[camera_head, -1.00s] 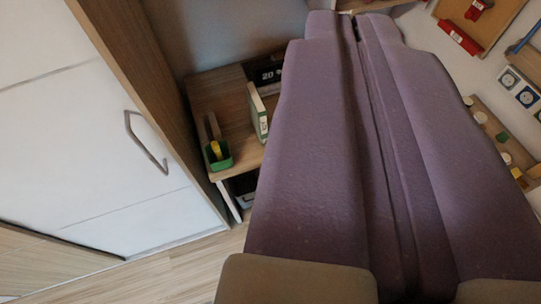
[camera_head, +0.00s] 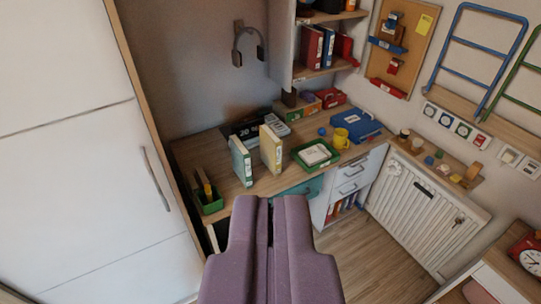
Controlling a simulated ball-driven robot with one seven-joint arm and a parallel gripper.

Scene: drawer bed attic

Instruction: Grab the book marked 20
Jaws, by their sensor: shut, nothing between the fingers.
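Two books stand upright on the wooden desk (camera_head: 193,150): a green-and-white one (camera_head: 241,162) and a cream-yellow one (camera_head: 271,150) to its right. Their labels are too small to read. A black object (camera_head: 247,130) behind them carries a white "20"; I cannot tell whether it is a book. My gripper (camera_head: 271,203), with purple fingers, is shut and empty. In the picture its tips lie below the two books, apart from them, and cover part of the desk's front.
A green cup (camera_head: 210,203) with tools stands at the desk's left end, near a white wardrobe (camera_head: 80,160). A green tray (camera_head: 316,154), yellow mug (camera_head: 341,138) and blue case (camera_head: 356,125) stand to the right. A radiator (camera_head: 425,205) is on the right wall; the floor before it is clear.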

